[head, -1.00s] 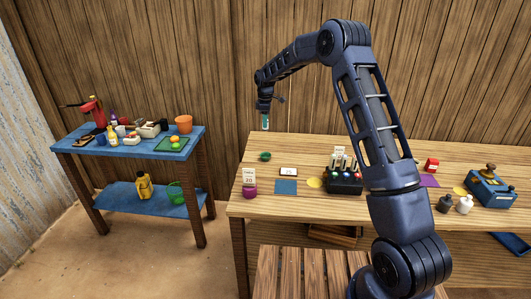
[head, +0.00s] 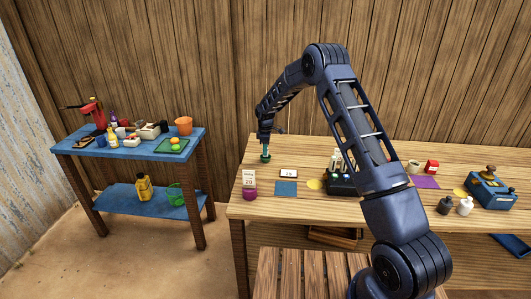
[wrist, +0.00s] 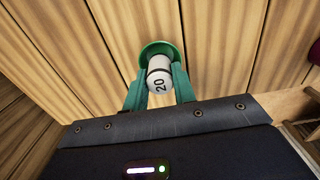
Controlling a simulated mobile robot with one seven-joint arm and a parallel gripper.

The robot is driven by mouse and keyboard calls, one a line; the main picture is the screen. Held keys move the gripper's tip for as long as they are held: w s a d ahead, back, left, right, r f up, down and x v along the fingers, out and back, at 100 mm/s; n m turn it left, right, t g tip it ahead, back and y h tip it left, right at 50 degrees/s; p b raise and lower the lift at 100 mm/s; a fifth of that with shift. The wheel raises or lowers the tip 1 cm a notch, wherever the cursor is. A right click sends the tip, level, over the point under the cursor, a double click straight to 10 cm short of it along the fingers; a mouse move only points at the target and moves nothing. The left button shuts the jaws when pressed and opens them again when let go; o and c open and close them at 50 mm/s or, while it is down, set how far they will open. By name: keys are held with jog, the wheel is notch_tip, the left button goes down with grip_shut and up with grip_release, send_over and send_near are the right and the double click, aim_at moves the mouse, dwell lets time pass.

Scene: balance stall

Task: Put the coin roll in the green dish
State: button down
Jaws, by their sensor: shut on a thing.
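The coin roll (wrist: 159,75) is a white cylinder with a dark band and the number 20 on its end. My gripper (wrist: 159,80) is shut on it, with one green finger on each side. The green dish (wrist: 153,47) shows just beyond the roll in the wrist view, its rim partly covered by the roll. In the head view my gripper (head: 265,147) points straight down at the green dish (head: 265,158), near the table's back left corner. I cannot tell whether the roll touches the dish.
A card (head: 249,179) marked 20 stands by a purple pot (head: 249,194) in front of the dish. A blue mat (head: 286,189) and a white display (head: 288,173) lie to the right. A dark rack (head: 340,184) stands farther right, partly behind my arm.

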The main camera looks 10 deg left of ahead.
jog(key=shift+f, duration=0.85)
jog(key=shift+f, duration=0.1)
jog(key=c, duration=1.1)
grip_release()
jog(key=shift+c, duration=0.2)
notch_tip(320, 180, up, 12)
jog(key=s+d+r+m+t, duration=0.1)
jog(key=s+d+r+m, duration=0.3)
jog(key=s+d+r, duration=0.65)
jog(key=s+d+r+m+t, duration=0.1)
jog(key=s+d+r+m, duration=0.45)
jog(key=d+r, duration=0.85)
jog(key=s+d+r+m+t, duration=0.1)
jog(key=s+d+r+m, duration=0.1)
jog(key=s+d, duration=0.5)
jog(key=s+d+r+m, duration=0.2)
jog(key=s+d, duration=0.1)
jog(key=s, duration=0.8)
jog(key=s+d+f+m, duration=0.2)
jog(key=s, duration=0.5)
jog(key=s+d+f+m+t, duration=0.1)
jog(key=s+d+f+m, duration=0.1)
jog(key=s, duration=0.6)
jog(key=shift+d+t, duration=0.3)
jog(key=shift+d, duration=0.45)
